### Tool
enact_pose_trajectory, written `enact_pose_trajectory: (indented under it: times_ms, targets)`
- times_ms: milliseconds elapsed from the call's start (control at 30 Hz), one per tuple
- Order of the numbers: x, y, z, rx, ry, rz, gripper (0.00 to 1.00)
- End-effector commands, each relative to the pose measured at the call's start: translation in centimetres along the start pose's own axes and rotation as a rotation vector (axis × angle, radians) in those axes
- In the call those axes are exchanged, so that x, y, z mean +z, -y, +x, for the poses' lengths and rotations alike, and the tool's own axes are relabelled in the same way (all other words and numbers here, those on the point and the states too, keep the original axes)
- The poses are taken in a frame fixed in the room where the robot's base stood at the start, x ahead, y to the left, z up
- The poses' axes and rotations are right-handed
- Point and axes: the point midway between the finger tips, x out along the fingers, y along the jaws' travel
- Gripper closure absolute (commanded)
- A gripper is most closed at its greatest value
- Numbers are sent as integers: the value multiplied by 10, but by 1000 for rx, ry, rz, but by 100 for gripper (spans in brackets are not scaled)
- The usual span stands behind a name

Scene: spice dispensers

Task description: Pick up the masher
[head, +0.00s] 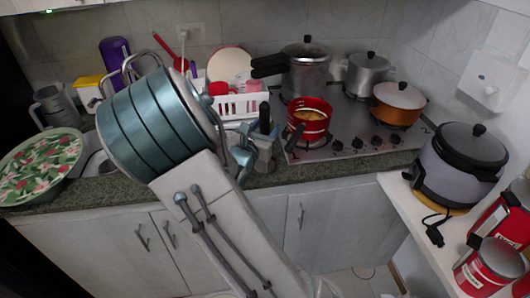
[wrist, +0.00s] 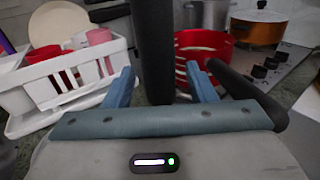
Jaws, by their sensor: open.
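An upright black handle (wrist: 153,45), possibly the masher's, stands between the two blue fingers of my gripper (wrist: 160,82) in the wrist view. A gap shows on each side of it, and the fingers are apart. In the head view a black handle (head: 265,116) rises above a grey utensil holder (head: 264,156), close to the right of my gripper (head: 248,142). A second dark handle (wrist: 243,88) slants past the right finger in the wrist view. The masher's head is not visible, so I cannot tell for certain which handle belongs to it.
A white dish rack (head: 242,106) stands behind my gripper. A red pot (head: 309,128) sits on the stove (head: 345,134) to the right, with a pressure cooker (head: 305,78) and an orange pot (head: 399,106) beyond. The granite counter edge (head: 330,165) runs in front.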

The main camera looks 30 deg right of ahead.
Motion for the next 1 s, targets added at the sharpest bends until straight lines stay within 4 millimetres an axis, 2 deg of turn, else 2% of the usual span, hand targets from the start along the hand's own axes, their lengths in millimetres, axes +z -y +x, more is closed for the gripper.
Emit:
enact_pose_trajectory:
  times_ms: [167, 200, 367, 400, 767, 1000]
  targets:
    - [0, 0, 0, 1, 0, 0, 49]
    - [0, 0, 0, 1, 0, 0, 52]
    - [0, 0, 0, 0, 0, 0, 96]
    - [0, 0, 0, 0, -1, 0, 100]
    - [3, 0, 0, 0, 1, 2, 100]
    - [22, 0, 0, 0, 1, 6, 100]
